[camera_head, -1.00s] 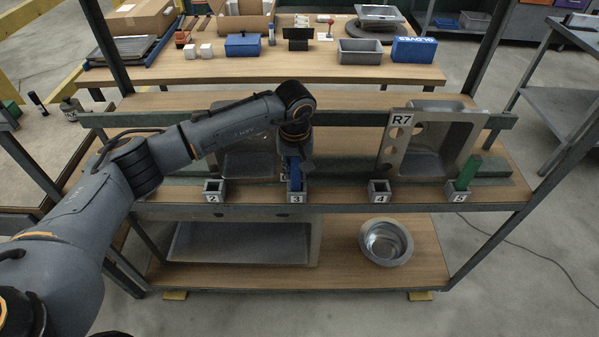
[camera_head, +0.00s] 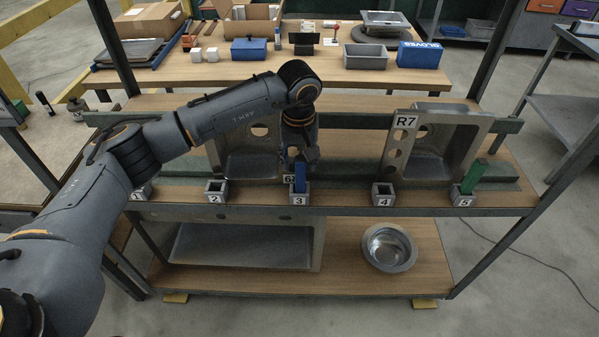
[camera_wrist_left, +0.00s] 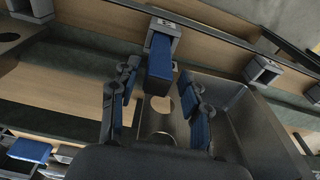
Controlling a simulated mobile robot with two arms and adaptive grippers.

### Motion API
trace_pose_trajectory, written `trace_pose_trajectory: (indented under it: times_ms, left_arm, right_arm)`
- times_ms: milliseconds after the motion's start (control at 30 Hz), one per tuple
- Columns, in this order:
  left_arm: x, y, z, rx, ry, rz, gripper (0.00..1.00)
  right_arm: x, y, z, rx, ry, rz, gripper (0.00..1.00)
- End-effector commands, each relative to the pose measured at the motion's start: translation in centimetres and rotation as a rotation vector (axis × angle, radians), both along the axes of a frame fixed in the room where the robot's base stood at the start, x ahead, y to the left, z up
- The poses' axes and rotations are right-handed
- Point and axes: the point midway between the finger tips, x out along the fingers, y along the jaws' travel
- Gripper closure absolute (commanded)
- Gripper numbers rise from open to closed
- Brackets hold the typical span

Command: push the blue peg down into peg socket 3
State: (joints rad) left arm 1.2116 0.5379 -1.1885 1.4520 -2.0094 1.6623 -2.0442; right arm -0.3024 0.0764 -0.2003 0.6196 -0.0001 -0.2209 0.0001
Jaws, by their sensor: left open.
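The blue peg (camera_head: 300,178) stands upright in peg socket 3 (camera_head: 299,199), with a good part of it showing above the rim. In the left wrist view the blue peg (camera_wrist_left: 160,58) rises from its socket (camera_wrist_left: 165,27) just beyond the fingertips. My left gripper (camera_head: 299,158) is above and behind the peg in the head view. In the left wrist view the left gripper (camera_wrist_left: 160,90) is open, its blue-padded fingers to either side and nothing held between them. My right gripper is in neither view.
A green peg (camera_head: 473,177) leans in socket 5 (camera_head: 462,200). Sockets 2 (camera_head: 215,192) and 4 (camera_head: 383,195) look empty. Metal sink R7 (camera_head: 440,145) stands behind them at right, and another sink (camera_head: 250,160) is behind my arm.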

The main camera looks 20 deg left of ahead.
Motion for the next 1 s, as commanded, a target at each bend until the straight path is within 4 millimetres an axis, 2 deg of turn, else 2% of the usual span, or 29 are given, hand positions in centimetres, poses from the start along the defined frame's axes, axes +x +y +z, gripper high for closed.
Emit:
trace_pose_trajectory:
  times_ms: [33, 200, 400, 567, 1000]
  left_arm:
    - [0.0, 0.0, 1.0, 0.0, -0.006, 0.0, 0.53]
    - [-0.4, -0.2, 4.4, -0.001, -0.004, -0.001, 0.53]
    - [-0.8, -0.3, 6.9, 0.0, -0.002, 0.0, 0.53]
    - [-0.9, -0.3, 7.4, 0.0, 0.0, 0.0, 0.53]
    - [-0.9, -0.5, 7.2, -0.009, 0.002, -0.001, 0.53]
  right_arm:
    - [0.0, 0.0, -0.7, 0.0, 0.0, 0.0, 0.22]
    - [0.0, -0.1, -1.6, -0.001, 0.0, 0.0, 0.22]
    - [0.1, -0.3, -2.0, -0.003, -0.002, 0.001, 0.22]
    - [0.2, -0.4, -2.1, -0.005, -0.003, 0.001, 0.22]
    - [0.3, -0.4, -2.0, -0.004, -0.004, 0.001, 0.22]
